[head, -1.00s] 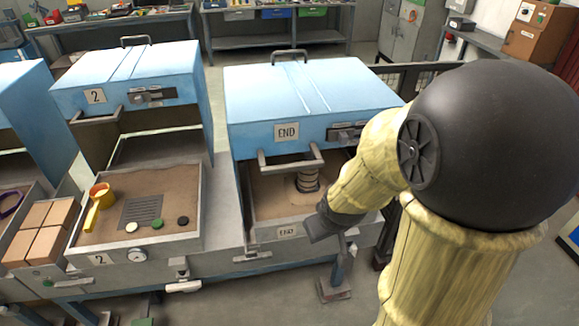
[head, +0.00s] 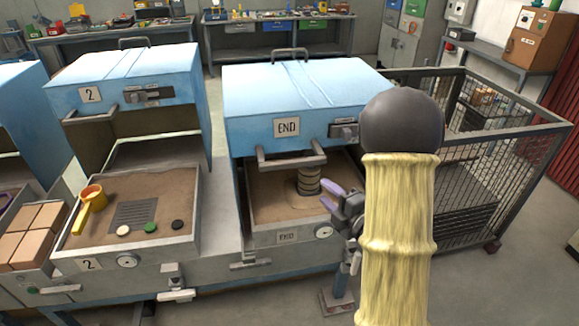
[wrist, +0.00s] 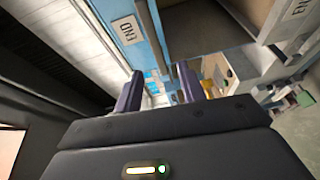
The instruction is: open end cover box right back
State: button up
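The END box has a blue cover (head: 300,105) with an END label, raised at the front above its sand-filled tray (head: 262,240). A grey bar handle (head: 291,160) runs across the cover's lower front edge. My gripper (head: 340,202) is at the tray's right front corner, right of and below the handle, and appears apart from it. In the wrist view the two dark fingers (wrist: 159,90) are spread with nothing clearly held between them. The blue cover edge (wrist: 155,35) with its END label shows beyond them. My forearm hides part of the box's right side.
A ribbed dark cylinder (head: 308,180) stands in the END tray's sand. Box 2 (head: 125,85) stands to the left with its cover raised. A mesh cage (head: 500,170) stands to the right. A latch (head: 343,131) is on the END cover's front right.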

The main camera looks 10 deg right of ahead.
aim_at(295, 166)
jog(key=shift+s+r+n+y, duration=0.15)
jog(key=shift+s+n+y, duration=0.1)
jog(key=shift+n+y, duration=0.2)
jog(key=shift+w+a, duration=0.1)
jog(key=p+x, duration=0.2)
jog(key=x, duration=0.6)
jog(key=p+x, duration=0.2)
jog(key=x, duration=0.7)
jog(key=shift+w+r+p, duration=0.2)
jog(key=shift+r+p, duration=0.05)
jog(key=shift+p, duration=0.15)
grip_shut()
